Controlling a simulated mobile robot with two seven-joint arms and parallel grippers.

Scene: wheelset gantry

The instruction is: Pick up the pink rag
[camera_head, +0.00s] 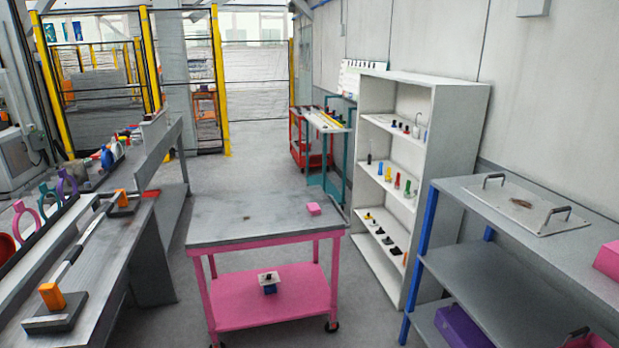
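A small pink block-like thing (314,209), which looks like the folded pink rag, lies on the grey top of the pink cart (250,217), near its right far corner. Nothing touches it. Neither of my grippers shows in the head view.
A white shelf (453,140) with small tools stands right of the cart. A grey workbench (560,205) with a handled plate (525,205) is at the right. A long bench (110,235) runs along the left. The floor (245,175) behind the cart is clear.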

